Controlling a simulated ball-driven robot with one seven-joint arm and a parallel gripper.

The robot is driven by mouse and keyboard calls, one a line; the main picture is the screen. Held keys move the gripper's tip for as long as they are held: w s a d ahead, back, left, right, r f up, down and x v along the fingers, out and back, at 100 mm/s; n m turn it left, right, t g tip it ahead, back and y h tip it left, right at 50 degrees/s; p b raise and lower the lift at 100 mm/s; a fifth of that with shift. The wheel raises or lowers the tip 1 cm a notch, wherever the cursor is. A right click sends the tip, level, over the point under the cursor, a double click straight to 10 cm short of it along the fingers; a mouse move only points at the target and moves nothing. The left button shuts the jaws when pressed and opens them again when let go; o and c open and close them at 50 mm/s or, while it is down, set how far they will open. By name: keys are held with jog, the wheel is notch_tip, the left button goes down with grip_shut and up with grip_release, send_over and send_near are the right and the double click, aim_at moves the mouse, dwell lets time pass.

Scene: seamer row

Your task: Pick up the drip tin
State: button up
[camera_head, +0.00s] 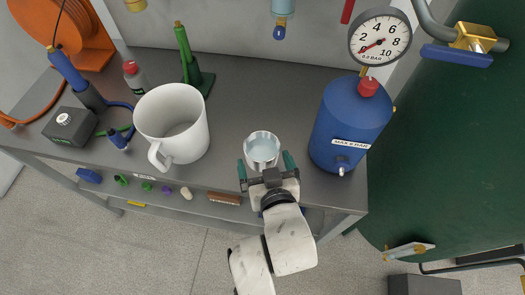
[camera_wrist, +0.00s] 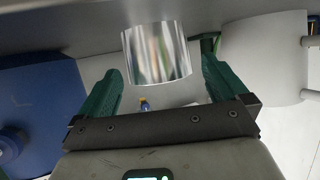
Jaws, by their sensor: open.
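The drip tin (camera_head: 262,148) is a small shiny metal can, open at the top, standing upright on the grey bench. It holds something pale blue. My gripper (camera_head: 264,164) is open at the near side of the tin, with green fingers to its left and right. In the wrist view the tin (camera_wrist: 156,55) shows between and ahead of the green fingertips of my gripper (camera_wrist: 160,82). I cannot tell whether a finger touches it.
A white jug (camera_head: 172,122) stands to the left of the tin and a blue tank (camera_head: 348,128) close to its right. Green and blue tools stand at the back left. A pressure gauge (camera_head: 380,37) hangs above the tank. The grey bench (camera_head: 235,100) is clear behind the tin.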

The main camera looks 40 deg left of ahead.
aim_at(259, 138)
jog(key=shift+d+f+x, duration=0.1)
jog(key=shift+f+x, duration=0.05)
jog(key=shift+x, duration=0.85)
jog(key=shift+d+f+x, duration=0.1)
jog(key=shift+f+x, duration=0.1)
jog(key=shift+x, duration=0.75)
jog(key=shift+d+f+x, duration=0.1)
jog(key=shift+f+x, duration=0.05)
jog(key=shift+x, duration=0.85)
jog(key=shift+c, duration=0.5)
jog(key=c, duration=0.8)
jog(key=shift+r, duration=0.25)
jog(key=shift+r, duration=1.05)
jog(key=shift+s+d+r, duration=1.25)
jog(key=shift+s+r, duration=0.5)
jog(key=shift+s, duration=0.15)
jog(key=shift+s+d+r, duration=1.3)
jog(key=shift+s+r, duration=0.45)
jog(key=shift+s, duration=0.2)
jog(key=shift+s+d+r, duration=1.25)
jog(key=shift+s+r, duration=0.5)
jog(key=shift+s, duration=0.15)
